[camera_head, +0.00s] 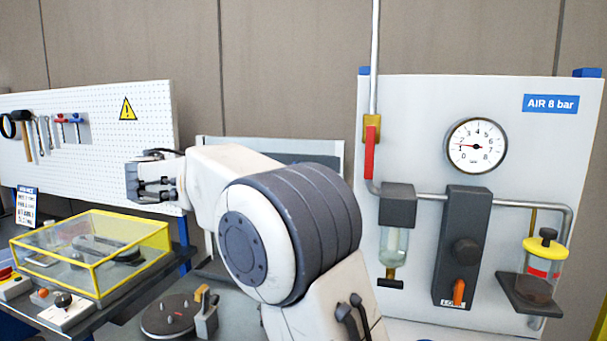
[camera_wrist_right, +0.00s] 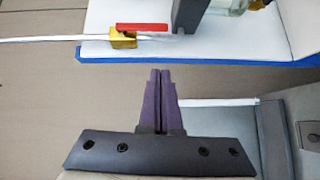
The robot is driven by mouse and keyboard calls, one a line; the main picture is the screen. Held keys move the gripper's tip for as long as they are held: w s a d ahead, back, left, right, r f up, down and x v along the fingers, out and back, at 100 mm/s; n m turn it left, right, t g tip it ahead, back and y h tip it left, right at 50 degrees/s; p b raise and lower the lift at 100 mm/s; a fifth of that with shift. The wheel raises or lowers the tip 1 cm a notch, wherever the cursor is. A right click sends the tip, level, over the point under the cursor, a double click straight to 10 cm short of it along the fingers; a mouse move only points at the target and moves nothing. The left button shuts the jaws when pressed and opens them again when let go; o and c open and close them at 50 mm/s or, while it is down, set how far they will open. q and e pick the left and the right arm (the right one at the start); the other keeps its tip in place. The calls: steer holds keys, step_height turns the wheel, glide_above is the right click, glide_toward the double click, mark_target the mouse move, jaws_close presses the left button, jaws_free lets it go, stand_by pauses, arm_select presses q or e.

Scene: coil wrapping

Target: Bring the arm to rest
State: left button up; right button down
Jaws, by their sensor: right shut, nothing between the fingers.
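My right arm (camera_head: 290,235) rises from the bottom middle of the head view, bends at a large grey joint and reaches left. Its gripper (camera_head: 140,190) is held in the air in front of the pegboard, above the yellow-framed clear box. In the right wrist view the two dark fingers (camera_wrist_right: 161,75) lie together with nothing between them, so the right gripper is shut and empty. My left gripper is in neither view.
An air panel (camera_head: 400,120) stands at right with a gauge (camera_head: 476,146) and red-handled valve (camera_head: 370,152), also in the wrist view (camera_wrist_right: 123,38). The yellow-framed box (camera_head: 70,260) stands at left below the pegboard (camera_head: 95,105). A round plate (camera_head: 170,317) lies below the arm.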

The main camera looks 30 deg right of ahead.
steer(key=shift+a, duration=0.2)
stand_by(0.4)
steer(key=s+a+f+n+t+y, duration=0.25)
steer(key=a+f+n+y, duration=0.2)
steer(key=f, duration=0.45)
steer(key=s+a+f+n+t+y, duration=0.1)
steer(key=s+a+f+n+y, duration=0.3)
steer(key=f, duration=0.5)
steer(key=s+a+f+g+y, duration=0.1)
steer(key=s+a+f+y, duration=0.4)
steer(key=s+a+f, duration=0.2)
steer(key=s+a+f+g+y, duration=0.1)
steer(key=s+a+f+y, duration=0.4)
steer(key=s+a+f, duration=0.3)
steer(key=s, duration=0.4)
steer(key=shift+a, duration=0.4)
steer(key=shift+d, duration=0.1)
